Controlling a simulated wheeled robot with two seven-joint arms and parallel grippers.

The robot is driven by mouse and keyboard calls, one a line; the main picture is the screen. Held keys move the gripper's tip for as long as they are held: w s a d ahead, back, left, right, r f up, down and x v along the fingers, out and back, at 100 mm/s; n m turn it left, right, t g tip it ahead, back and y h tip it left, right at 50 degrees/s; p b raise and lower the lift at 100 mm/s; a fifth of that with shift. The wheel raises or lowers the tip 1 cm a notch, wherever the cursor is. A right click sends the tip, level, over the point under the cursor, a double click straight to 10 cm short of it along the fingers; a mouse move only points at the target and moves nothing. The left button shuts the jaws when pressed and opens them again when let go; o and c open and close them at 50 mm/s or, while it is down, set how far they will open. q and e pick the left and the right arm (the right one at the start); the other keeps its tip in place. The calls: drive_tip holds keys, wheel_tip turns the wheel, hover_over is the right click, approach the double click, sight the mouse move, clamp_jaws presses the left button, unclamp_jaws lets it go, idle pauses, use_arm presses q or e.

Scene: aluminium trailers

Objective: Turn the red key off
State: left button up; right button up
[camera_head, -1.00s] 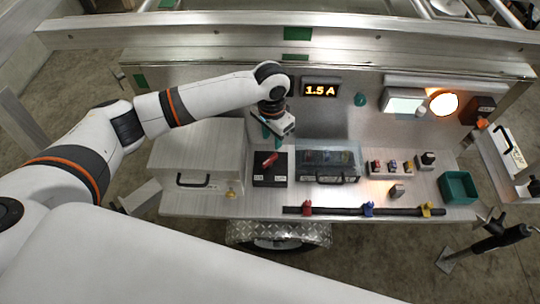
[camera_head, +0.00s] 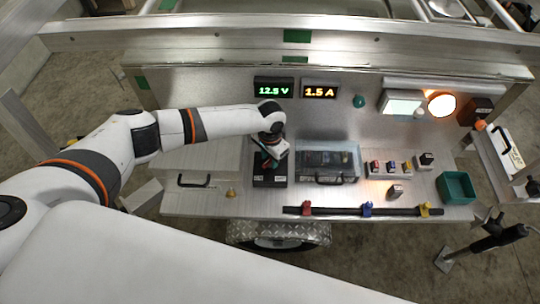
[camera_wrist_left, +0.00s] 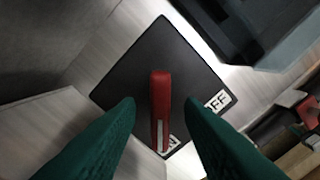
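The red key (camera_wrist_left: 161,95) is an upright-looking red handle on a black square switch plate (camera_wrist_left: 130,75). Its lower end in the left wrist view points at a partly covered white label that seems to read ON. A white OFF label (camera_wrist_left: 217,101) is at the plate's right corner. My left gripper (camera_wrist_left: 160,104) is open, with one green finger on each side of the key and visible gaps between. In the head view my left gripper (camera_head: 268,160) is over the black plate (camera_head: 270,182) and mostly hides the key. My right gripper is not in view.
A clear-lidded box (camera_head: 327,160) stands just right of the plate, and a silver case (camera_head: 195,160) just left. Lit displays read 12.5 V (camera_head: 273,88) and 1.5 A (camera_head: 320,90). A lamp (camera_head: 441,104) glows orange. A rail with coloured clamps (camera_head: 365,210) runs along the front.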

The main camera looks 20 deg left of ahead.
use_arm(q)
drive_tip(key=shift+c, duration=0.4)
clamp_jaws()
drive_tip(key=n+p, duration=0.3)
drive_tip(key=shift+r, duration=0.2)
drive_tip(key=n+p, duration=0.4)
drive_tip(key=shift+n, duration=0.4)
drive_tip(key=n+p, duration=0.3)
drive_tip(key=n, duration=0.2)
drive_tip(key=shift+f, duration=0.1)
drive_tip(key=n+p, duration=0.1)
drive_tip(key=n, duration=0.4)
drive_tip(key=shift+p, duration=0.35)
drive_tip(key=shift+f, duration=0.1)
